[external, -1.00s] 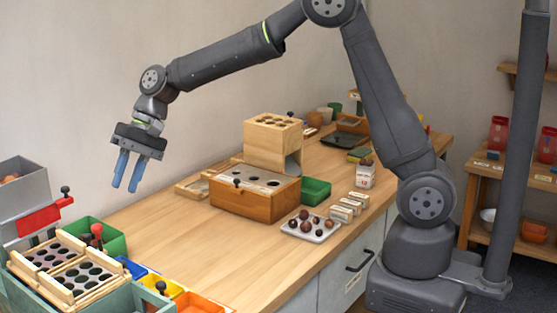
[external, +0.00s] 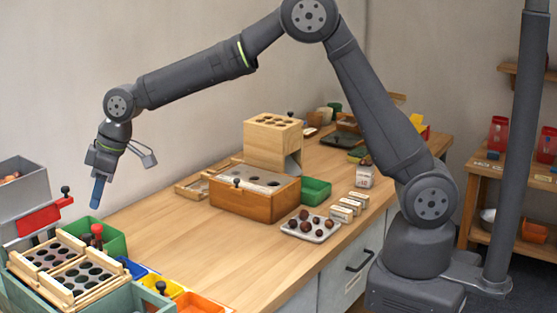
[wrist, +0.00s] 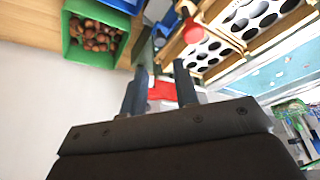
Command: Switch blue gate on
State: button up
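My gripper (external: 98,192) hangs in the air at the left, above and apart from the sorting box. In the wrist view its two dark fingers (wrist: 160,95) stand apart with nothing between them. The sorting box (external: 130,300) has two pale wooden-framed plates with dark holes. A red-knobbed lever (external: 97,235) stands behind them and also shows in the wrist view (wrist: 193,32). A black-knobbed lever (external: 160,287) stands at the near side. A blue bin (external: 130,267) sits beside the box. I cannot tell which part is the blue gate.
A green bin (wrist: 72,45) holds chestnuts. Yellow (external: 172,290) and orange (external: 200,303) bins line the box. The table's middle is clear.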

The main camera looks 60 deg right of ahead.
aim_at(97, 231)
jog(key=x, duration=0.9)
jog(key=shift+f, duration=0.1)
jog(key=shift+c, duration=0.2)
